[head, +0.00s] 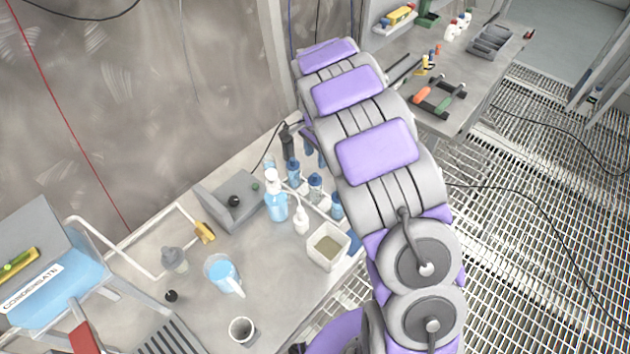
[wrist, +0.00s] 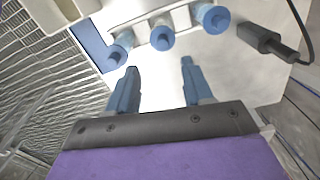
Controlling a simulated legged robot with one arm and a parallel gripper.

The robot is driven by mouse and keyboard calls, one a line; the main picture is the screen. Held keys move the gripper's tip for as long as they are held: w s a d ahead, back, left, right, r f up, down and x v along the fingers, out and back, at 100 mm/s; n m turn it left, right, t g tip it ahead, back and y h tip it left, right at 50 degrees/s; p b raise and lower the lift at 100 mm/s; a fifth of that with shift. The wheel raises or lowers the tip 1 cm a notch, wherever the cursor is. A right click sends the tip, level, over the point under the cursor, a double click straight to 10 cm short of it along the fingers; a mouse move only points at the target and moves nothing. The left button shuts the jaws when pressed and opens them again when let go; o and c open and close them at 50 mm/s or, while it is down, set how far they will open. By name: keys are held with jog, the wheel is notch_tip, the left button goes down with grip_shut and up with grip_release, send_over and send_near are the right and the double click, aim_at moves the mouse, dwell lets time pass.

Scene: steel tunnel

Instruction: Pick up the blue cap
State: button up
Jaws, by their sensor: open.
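Three small blue-capped bottles stand in a row in a white rack. In the wrist view their blue caps are a left cap (wrist: 121,46), a middle cap (wrist: 161,38) and a right cap (wrist: 213,18). I cannot tell which one the task means. The head view shows the bottles at a far (head: 293,170), middle (head: 315,185) and near (head: 337,206) spot. My gripper (wrist: 158,70) is open and empty, its blue-grey fingers spread and pointing at the row. The left fingertip is close to the left cap; touching cannot be told. In the head view my arm mostly hides my gripper.
A black corded device (wrist: 264,40) lies right of the row. A white square bin (head: 328,246), spray bottle (head: 275,197), small white bottle (head: 301,220), grey box (head: 232,203) and blue-filled jug (head: 223,275) crowd the bench. Grating (head: 540,230) lies right of the bench.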

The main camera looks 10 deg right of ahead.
aim_at(315, 175)
jog(key=f, duration=0.3)
jog(key=f+b, duration=0.1)
jog(key=f, duration=0.6)
jog(key=shift+w+a+b, duration=0.15)
jog(key=shift+w+b, duration=0.1)
jog(key=shift+b, duration=0.1)
jog(key=shift+r, duration=0.15)
jog(key=c, duration=0.8)
jog(key=shift+c, duration=0.2)
jog(key=shift+r, duration=0.45)
notch_tip(315, 175, up, 3)
jog(key=shift+f+p, duration=0.1)
jog(key=shift+p, duration=0.4)
jog(key=s, duration=0.5)
jog(key=s+r+p, duration=0.1)
jog(key=s, duration=1)
jog(key=shift+d+r, duration=0.15)
jog(key=shift+d, duration=0.05)
grip_shut()
